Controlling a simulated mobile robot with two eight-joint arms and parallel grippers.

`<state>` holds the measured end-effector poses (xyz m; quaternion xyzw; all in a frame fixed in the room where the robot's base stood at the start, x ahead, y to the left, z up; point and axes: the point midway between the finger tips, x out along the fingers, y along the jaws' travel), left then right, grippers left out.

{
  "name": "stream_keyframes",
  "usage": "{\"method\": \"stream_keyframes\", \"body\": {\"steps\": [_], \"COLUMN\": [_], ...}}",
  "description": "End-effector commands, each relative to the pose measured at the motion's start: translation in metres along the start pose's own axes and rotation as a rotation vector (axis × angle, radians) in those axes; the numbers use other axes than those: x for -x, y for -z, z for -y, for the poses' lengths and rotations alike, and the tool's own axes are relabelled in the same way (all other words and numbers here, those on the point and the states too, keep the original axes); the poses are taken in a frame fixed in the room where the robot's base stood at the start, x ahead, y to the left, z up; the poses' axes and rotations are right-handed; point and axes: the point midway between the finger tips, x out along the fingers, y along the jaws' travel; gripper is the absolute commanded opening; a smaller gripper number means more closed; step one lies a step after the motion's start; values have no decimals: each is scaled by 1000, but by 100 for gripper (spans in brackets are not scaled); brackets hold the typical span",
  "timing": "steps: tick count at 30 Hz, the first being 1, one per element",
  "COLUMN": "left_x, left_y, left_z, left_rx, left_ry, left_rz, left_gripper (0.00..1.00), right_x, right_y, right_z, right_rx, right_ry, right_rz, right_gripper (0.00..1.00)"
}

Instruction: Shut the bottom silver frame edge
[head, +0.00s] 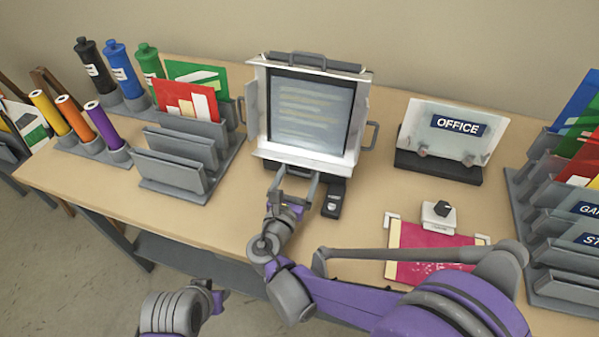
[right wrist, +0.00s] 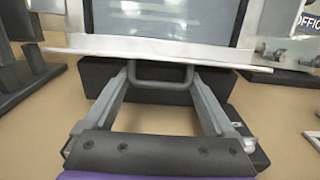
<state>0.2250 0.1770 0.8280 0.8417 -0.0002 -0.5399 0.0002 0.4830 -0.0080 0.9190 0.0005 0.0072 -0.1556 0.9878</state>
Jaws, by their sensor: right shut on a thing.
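The silver frame (head: 351,112) stands upright at the back of the table around a pale grey panel (head: 307,112). Its bottom silver edge (head: 300,160) is a flap sticking out toward me; it also shows in the right wrist view (right wrist: 90,43). A dark U-shaped handle (right wrist: 160,84) sits below this edge. My right gripper (head: 295,177) is shut on that handle, its fingers at the handle's two sides. My left arm shows at the bottom of the head view; whether its gripper is open is unclear.
The frame's top and side flaps stand outward, with side handles. A small black device (head: 334,199) lies just right of my right gripper. A grey rack (head: 178,172) stands left and an OFFICE sign (head: 441,124) right. A red sheet (head: 425,247) lies at the front right.

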Motion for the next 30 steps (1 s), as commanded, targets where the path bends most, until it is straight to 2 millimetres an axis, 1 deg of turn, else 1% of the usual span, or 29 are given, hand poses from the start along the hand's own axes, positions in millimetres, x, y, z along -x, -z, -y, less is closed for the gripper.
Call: {"method": "stream_keyframes", "body": {"steps": [5,11,21,30], "left_x": [10,28,58,73], "left_y": [6,17,38,50], "left_z": [0,0,0,0], "left_rx": [0,0,0,0], "left_ry": [0,0,0,0], "left_rz": [-4,-10,-24,-33], "left_gripper": [38,38,38,38], "right_x": [1,3,3,0], "right_y": [-5,-13,-26,-35], "right_z": [2,2,3,3], "right_rx": [-2,-3,-2,-2], "right_ry": [5,6,7,8], "right_rz": [-65,-204,-521,-806], "right_gripper": [34,34,34,34]}}
